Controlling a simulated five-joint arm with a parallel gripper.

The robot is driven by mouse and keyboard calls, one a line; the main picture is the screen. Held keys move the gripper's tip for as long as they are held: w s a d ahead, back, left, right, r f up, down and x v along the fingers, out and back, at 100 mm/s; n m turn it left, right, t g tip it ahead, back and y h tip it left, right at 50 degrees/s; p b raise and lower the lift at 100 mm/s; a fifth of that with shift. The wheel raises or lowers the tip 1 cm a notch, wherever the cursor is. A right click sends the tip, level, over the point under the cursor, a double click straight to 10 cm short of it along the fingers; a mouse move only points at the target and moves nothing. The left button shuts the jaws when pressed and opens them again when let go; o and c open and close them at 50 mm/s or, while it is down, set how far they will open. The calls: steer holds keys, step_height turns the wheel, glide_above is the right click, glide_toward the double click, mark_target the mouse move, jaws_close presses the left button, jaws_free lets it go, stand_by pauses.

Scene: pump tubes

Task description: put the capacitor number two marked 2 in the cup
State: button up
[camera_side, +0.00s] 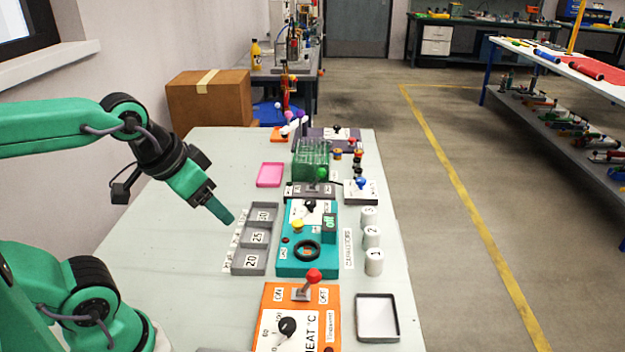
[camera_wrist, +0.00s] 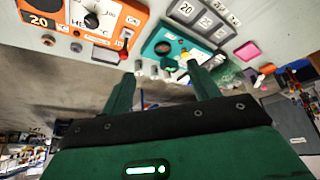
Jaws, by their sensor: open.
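Capacitor number two (camera_side: 372,237), a white cylinder marked 2, stands upright on the table right of the teal device (camera_side: 290,268), between the cylinders marked 1 (camera_side: 374,263) and 3 (camera_side: 369,217). A dark round ring (camera_side: 307,250) on the teal device looks like the cup, though I cannot be sure. My gripper (camera_side: 222,214) is open and empty, above the table's left part, left of the teal device and apart from the capacitors. In the wrist view small pale cylinders (camera_wrist: 154,72) show between the fingers; their numbers cannot be read there.
A grey tray with compartments marked 20, 25 and 30 (camera_side: 236,252) lies left of the teal device. An orange heat panel (camera_side: 273,298) with a red-knobbed lever and a white tray (camera_side: 378,318) are in front. A green clear rack (camera_side: 311,160) and pink tray (camera_side: 270,174) stand behind.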

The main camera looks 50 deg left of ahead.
steer(key=shift+w, duration=0.1)
steer(key=g, duration=0.5)
glide_above(372, 230)
steer(key=f, duration=1.3)
steer(key=shift+s+a+f, duration=0.1)
steer(key=shift+s+f, duration=0.15)
steer(key=shift+s, duration=0.1)
steer(key=shift+w+f+g, duration=0.3)
steer(key=shift+f, duration=4.15)
